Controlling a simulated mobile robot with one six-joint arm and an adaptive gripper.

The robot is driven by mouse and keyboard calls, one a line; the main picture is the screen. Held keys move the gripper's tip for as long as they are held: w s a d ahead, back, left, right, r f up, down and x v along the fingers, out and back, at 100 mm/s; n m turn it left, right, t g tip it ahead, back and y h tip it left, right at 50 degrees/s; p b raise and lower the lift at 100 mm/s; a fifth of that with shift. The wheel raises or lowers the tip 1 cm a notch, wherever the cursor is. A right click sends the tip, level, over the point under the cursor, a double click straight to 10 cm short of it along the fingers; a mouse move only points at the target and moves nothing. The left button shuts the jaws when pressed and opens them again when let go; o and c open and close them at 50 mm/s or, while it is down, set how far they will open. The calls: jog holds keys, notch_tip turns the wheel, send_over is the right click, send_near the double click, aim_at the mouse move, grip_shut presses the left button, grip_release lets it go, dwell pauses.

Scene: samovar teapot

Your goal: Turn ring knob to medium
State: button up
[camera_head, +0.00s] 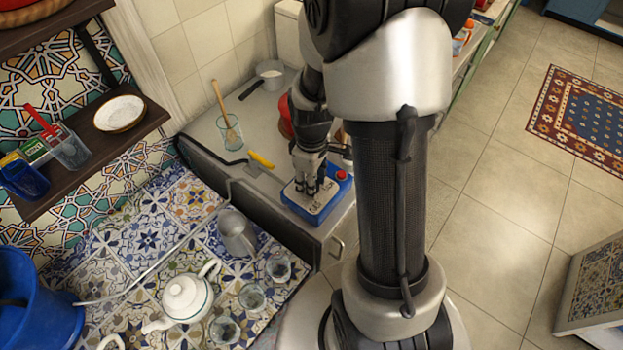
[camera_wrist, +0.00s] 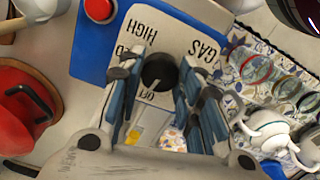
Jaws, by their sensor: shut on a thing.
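The control box is blue with a white top panel; it stands on the grey counter in the head view (camera_head: 318,208) and fills the middle of the wrist view (camera_wrist: 88,52). A round black ring knob (camera_wrist: 159,70) sits on the panel. Printed around it are HIGH, OFF, GAS and a partly hidden word ending in D. My gripper (camera_head: 309,187) points down over the panel. In the wrist view my gripper (camera_wrist: 158,88) is shut on the knob, with one finger on each side. The knob's pointer mark cannot be made out. The head view hides the knob behind my fingers.
A red button (camera_wrist: 99,9) is on the box. A red lidded pot (camera_wrist: 22,105) stands close by. A yellow-handled tool (camera_head: 261,160) and a glass with a wooden stick (camera_head: 230,133) are left of the gripper. A white teapot (camera_head: 184,297) and several glasses stand on the tiles.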

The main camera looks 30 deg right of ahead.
jog(key=m+p, duration=0.1)
jog(key=m, duration=0.3)
jog(key=shift+m, duration=0.3)
jog(key=m, duration=0.3)
jog(key=shift+m, duration=0.4)
jog(key=m+p, duration=0.1)
jog(key=m, duration=0.2)
jog(key=shift+m, duration=2.1)
jog(key=o, duration=1.1)
jog(key=shift+r, duration=0.15)
